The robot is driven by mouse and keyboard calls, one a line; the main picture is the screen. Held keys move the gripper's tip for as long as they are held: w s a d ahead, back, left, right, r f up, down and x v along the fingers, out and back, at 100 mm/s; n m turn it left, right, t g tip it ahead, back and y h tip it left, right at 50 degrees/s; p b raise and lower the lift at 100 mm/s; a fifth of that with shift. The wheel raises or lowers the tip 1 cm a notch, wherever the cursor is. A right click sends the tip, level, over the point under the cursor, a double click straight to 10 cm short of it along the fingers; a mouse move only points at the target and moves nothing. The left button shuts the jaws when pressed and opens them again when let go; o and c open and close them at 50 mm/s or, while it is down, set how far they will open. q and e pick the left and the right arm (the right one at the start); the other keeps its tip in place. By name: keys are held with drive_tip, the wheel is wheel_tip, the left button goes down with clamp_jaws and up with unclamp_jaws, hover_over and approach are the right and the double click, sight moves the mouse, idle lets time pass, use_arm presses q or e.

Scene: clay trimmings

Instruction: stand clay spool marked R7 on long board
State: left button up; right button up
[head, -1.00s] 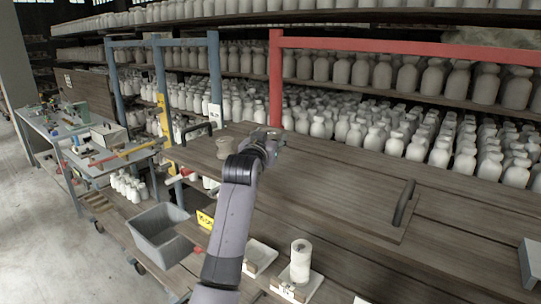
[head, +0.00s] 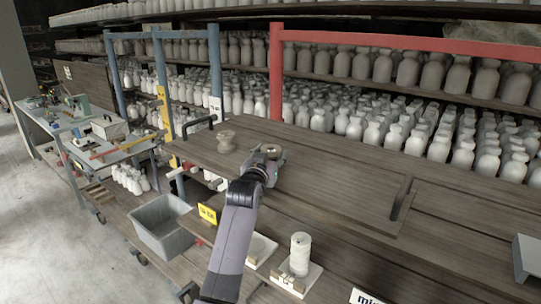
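A beige clay spool (head: 226,141) stands upright on the far left end of the long wooden board (head: 335,190), which has a dark handle at each end. No R7 mark is readable on it at this size. My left gripper (head: 272,152) is over the board, right of the spool and apart from it. Its fingers are small and seen from behind, so I cannot tell whether they are open. I see nothing held in it. My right gripper is not in view.
A grey bin (head: 163,226) and yellow sign (head: 207,214) are to the left. Blue and red frames (head: 275,75) and shelves of bottles rise behind. The board's middle and right are clear.

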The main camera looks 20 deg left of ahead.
use_arm(q)
drive_tip(key=o, duration=0.4)
drive_tip(key=shift+c, duration=0.2)
drive_tip(key=shift+r, duration=0.15)
drive_tip(key=shift+s, duration=0.2)
drive_tip(key=s+b, duration=0.3)
drive_tip(key=s, duration=0.8)
drive_tip(key=shift+s+d+r, duration=0.25)
drive_tip(key=shift+s, duration=0.05)
